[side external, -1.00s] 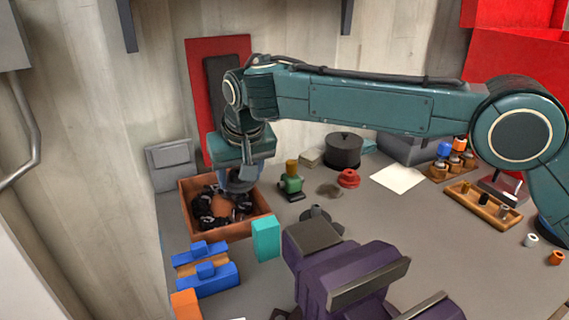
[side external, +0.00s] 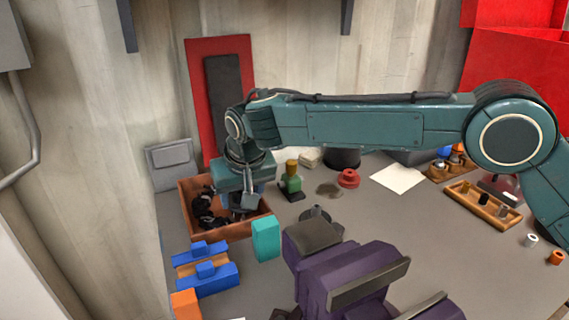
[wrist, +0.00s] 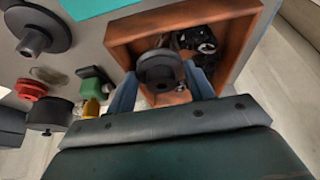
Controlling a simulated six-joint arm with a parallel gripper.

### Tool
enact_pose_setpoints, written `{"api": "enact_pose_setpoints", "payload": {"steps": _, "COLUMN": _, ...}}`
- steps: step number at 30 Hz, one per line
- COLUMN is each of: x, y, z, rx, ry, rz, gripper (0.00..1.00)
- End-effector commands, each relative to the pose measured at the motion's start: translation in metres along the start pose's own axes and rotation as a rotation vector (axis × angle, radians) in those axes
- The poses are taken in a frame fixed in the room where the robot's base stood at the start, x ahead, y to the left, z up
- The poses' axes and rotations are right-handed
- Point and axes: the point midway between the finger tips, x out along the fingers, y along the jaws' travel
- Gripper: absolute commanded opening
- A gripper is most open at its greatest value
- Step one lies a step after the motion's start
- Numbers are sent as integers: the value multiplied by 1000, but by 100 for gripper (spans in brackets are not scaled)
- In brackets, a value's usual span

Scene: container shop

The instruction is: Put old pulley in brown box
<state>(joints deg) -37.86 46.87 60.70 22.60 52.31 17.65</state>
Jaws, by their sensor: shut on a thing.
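The brown box (side external: 232,231) stands at the back left of the bench in the side external view. It also shows in the wrist view (wrist: 122,42), with dark parts (wrist: 198,40) inside. My gripper (side external: 241,207) is low over the right half of the box, its fingertips partly hidden by the front wall. In the wrist view my gripper (wrist: 162,84) has its blue-grey fingers on both sides of a dark round pulley (wrist: 158,66), shut on it. The pulley is within the box outline; I cannot tell whether it touches the floor of the box.
A dark flanged wheel (side external: 318,214) lies right of the box. A teal block (side external: 266,239) and blue blocks (side external: 207,275) stand in front of it. A green part (side external: 291,184) and red part (side external: 348,178) are to its right. A purple vise (side external: 345,265) fills the front.

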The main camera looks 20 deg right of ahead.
Motion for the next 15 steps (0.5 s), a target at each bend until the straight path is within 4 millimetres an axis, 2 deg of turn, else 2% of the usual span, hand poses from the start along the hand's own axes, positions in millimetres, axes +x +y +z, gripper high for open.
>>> {"api": "enact_pose_setpoints", "payload": {"steps": 7, "x": 24, "y": 0, "z": 10, "rx": 1, "ry": 1, "rz": 0, "gripper": 23}}
{"api": "enact_pose_setpoints", "payload": {"steps": 15, "x": 28, "y": 0, "z": 11, "rx": 1, "ry": 2, "rz": -2, "gripper": 23}}
